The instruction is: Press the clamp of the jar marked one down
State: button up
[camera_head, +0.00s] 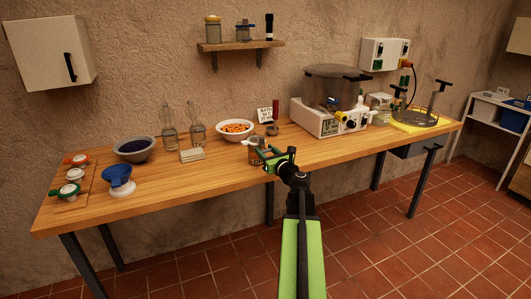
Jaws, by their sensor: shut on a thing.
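A glass jar (256,157) with a brownish lower part stands near the front edge of the wooden table, left of the middle appliance. Its mark is too small to read. My gripper (268,157) reaches in from the right, at the jar's upper right side. It is shut on the jar's clamp, as far as I can tell. The green fingers hide most of the clamp, so its angle cannot be made out.
An orange-filled bowl (236,130) and a small sign (265,114) stand behind the jar. A large pot on a white appliance (319,121) is to the right. A blue funnel (117,177) and several small lidded things (75,175) are left.

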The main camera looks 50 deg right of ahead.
jog(key=f+t+b, duration=0.1)
jog(key=b, duration=0.3)
jog(key=shift+f, duration=0.4)
jog(key=f+t+h+b, duration=0.1)
jog(key=t+b, duration=0.1)
jog(key=b, duration=0.3)
jog(key=shift+b, duration=0.35)
jog(key=t+b, duration=0.1)
jog(key=b, duration=0.1)
jog(key=t+b, duration=0.1)
jog(key=b, duration=0.1)
jog(key=shift+w+f+h, duration=0.15)
jog(key=shift+f+h, duration=0.05)
jog(key=shift+h, duration=0.2)
jog(key=t+b, duration=0.1)
jog(key=b, duration=0.1)
jog(key=shift+w+t+b, duration=0.1)
jog(key=shift+t+b, duration=0.2)
jog(key=shift+b, duration=0.05)
jog(key=shift+r, duration=0.1)
jog(key=o, duration=1.4)
jog(key=shift+c, duration=0.2)
